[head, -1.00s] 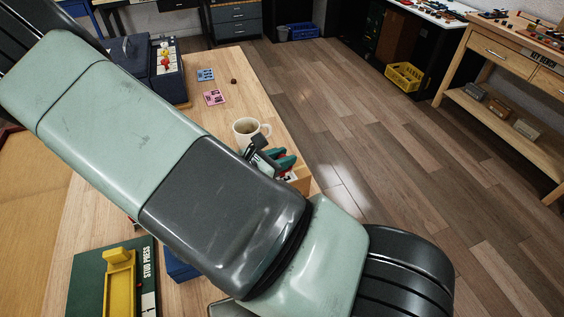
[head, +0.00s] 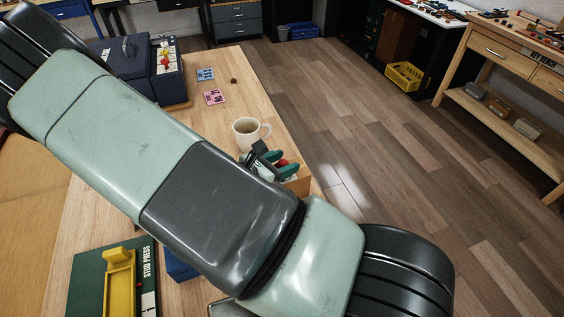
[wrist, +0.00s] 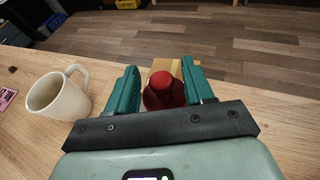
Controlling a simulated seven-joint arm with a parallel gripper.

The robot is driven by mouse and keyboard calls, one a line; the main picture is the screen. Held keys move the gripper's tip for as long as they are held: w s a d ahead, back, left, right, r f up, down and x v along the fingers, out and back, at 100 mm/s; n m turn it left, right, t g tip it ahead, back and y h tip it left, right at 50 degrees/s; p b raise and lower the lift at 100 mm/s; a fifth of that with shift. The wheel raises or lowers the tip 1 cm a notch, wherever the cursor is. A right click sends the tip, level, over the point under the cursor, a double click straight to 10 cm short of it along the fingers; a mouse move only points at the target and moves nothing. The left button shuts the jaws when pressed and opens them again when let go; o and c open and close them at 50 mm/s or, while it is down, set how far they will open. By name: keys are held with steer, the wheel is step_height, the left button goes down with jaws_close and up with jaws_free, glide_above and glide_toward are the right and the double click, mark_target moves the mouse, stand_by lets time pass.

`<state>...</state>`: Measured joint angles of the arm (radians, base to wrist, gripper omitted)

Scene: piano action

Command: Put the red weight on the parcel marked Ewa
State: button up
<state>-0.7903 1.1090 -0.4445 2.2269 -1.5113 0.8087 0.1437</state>
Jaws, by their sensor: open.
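The red weight (wrist: 163,92) is a dark red knobbed piece between the two teal fingers of my gripper (wrist: 160,86) in the wrist view. The fingers are open, with a small gap visible on each side of it. A bit of the weight (head: 282,162) also shows in the head view by my gripper (head: 280,165). A tan cardboard parcel (wrist: 172,65) is just beyond the weight, and part of it shows in the head view (head: 301,184). No name is readable on it. The weight's underside is hidden, so I cannot tell what it rests on.
A cream mug (head: 246,134) stands close to my gripper, left of it in the wrist view. Blue (head: 205,74) and pink (head: 214,97) cards lie further back. A green stud press (head: 110,275) is at lower left. The table's edge lies just past the parcel.

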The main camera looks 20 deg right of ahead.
steer(key=v, duration=1.2)
steer(key=s+d+r+m+y, duration=0.1)
steer(key=s+r+m+y, duration=0.3)
steer(key=r+m, duration=0.3)
steer(key=s+d+r+m+y, duration=0.2)
steer(key=s+r+m+y, duration=0.2)
steer(key=r+m, duration=0.3)
steer(key=s+d+r+m+y, duration=0.1)
steer(key=s+r+m+y, duration=0.3)
steer(key=r, duration=1.1)
steer(key=s+m, duration=0.2)
steer(key=m, duration=0.2)
steer(key=shift+s+d+y, duration=0.15)
steer(key=shift+s+y, duration=0.05)
steer(key=shift+y, duration=0.2)
